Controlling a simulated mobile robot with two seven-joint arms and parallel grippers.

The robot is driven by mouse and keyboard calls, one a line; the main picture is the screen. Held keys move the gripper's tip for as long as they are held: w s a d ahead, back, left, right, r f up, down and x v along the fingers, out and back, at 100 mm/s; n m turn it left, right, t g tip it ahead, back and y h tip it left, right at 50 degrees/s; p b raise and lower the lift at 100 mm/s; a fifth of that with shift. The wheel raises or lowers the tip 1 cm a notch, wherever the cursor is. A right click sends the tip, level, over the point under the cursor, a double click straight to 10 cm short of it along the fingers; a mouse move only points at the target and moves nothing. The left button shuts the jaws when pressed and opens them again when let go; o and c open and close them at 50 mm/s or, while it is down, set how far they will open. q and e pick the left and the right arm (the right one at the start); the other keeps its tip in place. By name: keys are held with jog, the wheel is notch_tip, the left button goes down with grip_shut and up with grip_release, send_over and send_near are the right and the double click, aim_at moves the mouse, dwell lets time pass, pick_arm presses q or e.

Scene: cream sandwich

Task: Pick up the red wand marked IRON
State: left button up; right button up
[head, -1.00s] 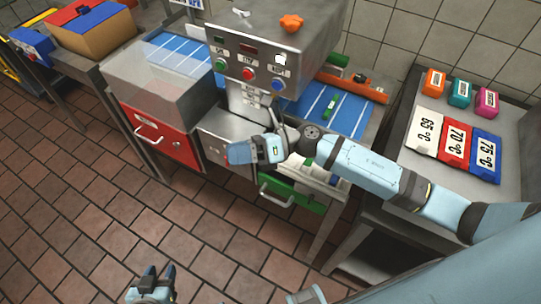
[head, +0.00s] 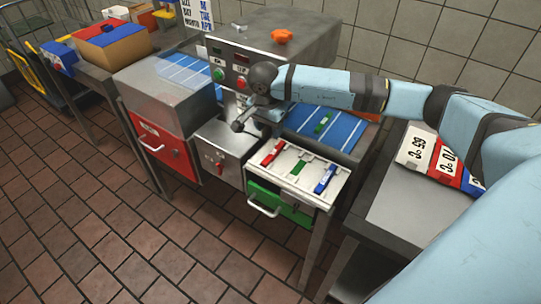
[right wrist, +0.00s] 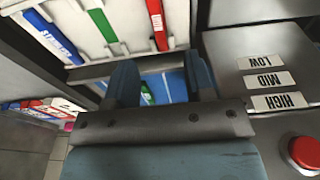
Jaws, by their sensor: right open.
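The red wand (head: 273,152) lies in the left slot of a white tray (head: 338,181), beside a green wand (head: 299,168) and a blue wand (head: 325,178). In the right wrist view the red wand (right wrist: 157,22) is at the top, right of the green (right wrist: 102,25) and blue (right wrist: 52,35) wands; its lettering is too small to read. My right gripper (right wrist: 160,82) is open and empty, apart from the red wand, its two fingers showing over the blue belt. In the head view my right wrist partly hides it. My left gripper is out of view.
The machine with an orange knob (head: 283,36) stands behind my right wrist. Another green wand (head: 323,122) lies on the blue belt (head: 345,128). A red drawer (head: 166,146) is left and a green drawer (head: 277,205) is below the tray. The floor in front is clear.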

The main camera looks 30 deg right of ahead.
send_over(274, 152)
jog(key=a, duration=0.1)
notch_tip(274, 152, down, 6)
jog(key=shift+a+r, duration=0.1)
jog(key=shift+r, duration=0.15)
jog(key=f, duration=0.2)
jog(key=d+f+p, duration=0.1)
jog(key=f, duration=0.2)
grip_shut()
